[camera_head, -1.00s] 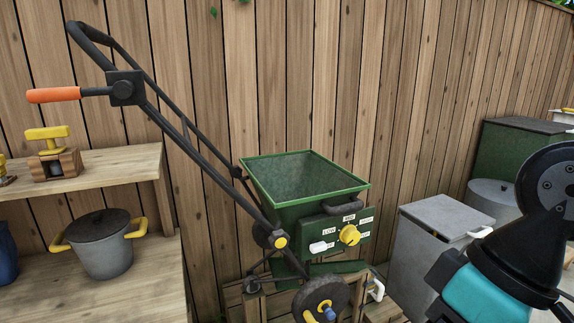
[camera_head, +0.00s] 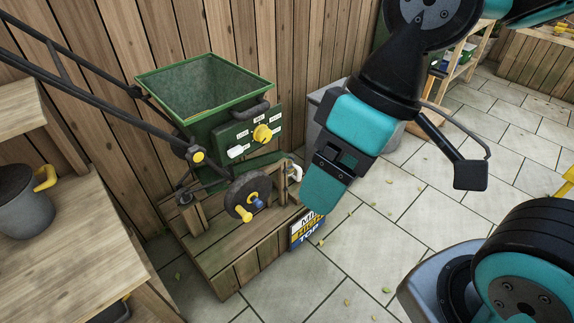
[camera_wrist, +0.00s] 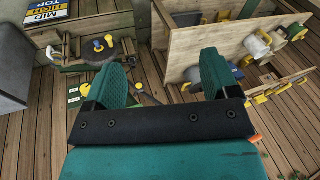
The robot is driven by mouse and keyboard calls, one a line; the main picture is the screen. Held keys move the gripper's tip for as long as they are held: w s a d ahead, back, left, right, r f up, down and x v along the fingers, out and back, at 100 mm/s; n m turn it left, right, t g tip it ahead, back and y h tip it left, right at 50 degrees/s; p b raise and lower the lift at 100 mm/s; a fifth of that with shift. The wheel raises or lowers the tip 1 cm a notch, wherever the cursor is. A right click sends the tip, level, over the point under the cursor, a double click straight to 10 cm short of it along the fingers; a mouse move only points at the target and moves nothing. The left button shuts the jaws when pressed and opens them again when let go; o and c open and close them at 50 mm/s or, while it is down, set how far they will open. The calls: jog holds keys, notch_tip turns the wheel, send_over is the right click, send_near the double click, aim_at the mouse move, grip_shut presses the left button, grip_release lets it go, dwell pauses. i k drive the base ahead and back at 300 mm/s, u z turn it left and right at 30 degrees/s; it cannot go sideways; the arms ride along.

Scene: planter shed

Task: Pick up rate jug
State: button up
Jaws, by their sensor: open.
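I cannot make out a rate jug for certain. A white handle-like part (camera_head: 295,172) shows behind the wheel of the green spreader (camera_head: 205,85) in the head view; what it belongs to is mostly hidden. My gripper (camera_head: 325,188) hangs in the air to the right of the spreader, pointing down. In the wrist view my gripper (camera_wrist: 162,75) has its two teal fingers wide apart with nothing between them. The spreader stands on a wooden platform (camera_head: 248,262), with a yellow dial and a white lever on its front panel.
A sign (camera_head: 308,230) with MID and TOP lettering leans at the platform's right end. A grey bin (camera_head: 325,100) stands behind my gripper. A wooden shelf unit (camera_head: 75,235) with a grey pot (camera_head: 22,205) is at the left. The paved floor (camera_head: 400,240) at right is open.

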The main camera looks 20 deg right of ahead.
aim_at(292, 160)
jog(key=z, duration=0.85)
jog(key=i, duration=0.75)
jog(key=z, duration=0.6)
